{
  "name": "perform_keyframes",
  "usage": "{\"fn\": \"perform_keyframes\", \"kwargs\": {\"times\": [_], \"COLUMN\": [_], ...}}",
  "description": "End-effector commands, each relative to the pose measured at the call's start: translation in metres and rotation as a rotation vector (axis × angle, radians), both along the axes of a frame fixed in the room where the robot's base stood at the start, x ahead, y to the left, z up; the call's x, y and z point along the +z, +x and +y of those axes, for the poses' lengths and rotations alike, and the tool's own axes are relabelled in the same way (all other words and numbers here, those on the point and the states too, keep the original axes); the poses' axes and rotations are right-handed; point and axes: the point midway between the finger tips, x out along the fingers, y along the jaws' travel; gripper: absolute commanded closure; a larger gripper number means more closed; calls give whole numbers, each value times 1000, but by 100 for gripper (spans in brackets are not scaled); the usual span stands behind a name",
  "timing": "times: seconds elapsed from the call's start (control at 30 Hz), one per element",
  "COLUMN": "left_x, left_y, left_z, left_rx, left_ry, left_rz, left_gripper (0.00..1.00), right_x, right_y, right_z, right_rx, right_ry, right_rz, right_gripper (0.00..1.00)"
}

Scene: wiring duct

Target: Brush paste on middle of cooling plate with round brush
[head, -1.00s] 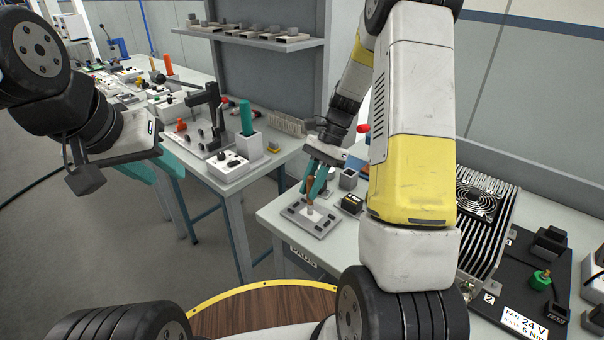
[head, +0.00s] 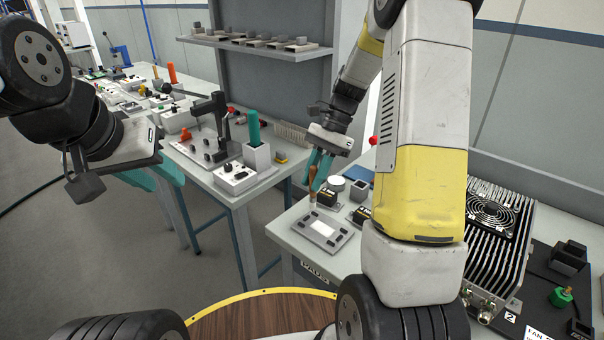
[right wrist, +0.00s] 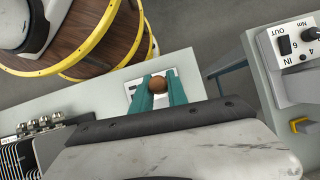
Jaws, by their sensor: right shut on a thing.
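The grey cooling plate (head: 340,240) lies flat at the near left corner of the bench, with a pale rectangle at its middle and dark pads around it. My right gripper (head: 318,172) is shut on the brown-handled round brush (head: 313,194), held upright with its tip down at the plate's far edge; I cannot tell whether it touches. In the right wrist view the brush's round brown end (right wrist: 154,84) sits between the teal fingers, and the plate (right wrist: 131,89) is partly hidden behind them.
A pale round-topped pot (head: 338,183), a grey holder (head: 359,190) and small black-and-yellow blocks (head: 327,197) stand behind the plate. A finned unit with a fan (head: 492,212) is at the right. A second bench (head: 205,180) with tools is at the left, across a gap.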

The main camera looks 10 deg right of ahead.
Motion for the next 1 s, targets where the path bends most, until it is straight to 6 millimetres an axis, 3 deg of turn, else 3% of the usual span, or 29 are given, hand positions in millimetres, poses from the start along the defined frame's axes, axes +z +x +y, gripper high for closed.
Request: {"fn": "perform_keyframes", "kwargs": {"times": [0.3, 1.0], "left_x": [0, 0], "left_y": [0, 0], "left_z": [0, 0], "left_rx": [0, 0], "left_ry": [0, 0], "left_rz": [0, 0], "left_gripper": [64, 64], "right_x": [24, 24], "right_y": [-5, -5], "right_z": [-3, -3], "right_rx": [1, 1], "right_ry": [-1, 0], "right_rz": [-1, 1], "right_gripper": [100, 100]}}
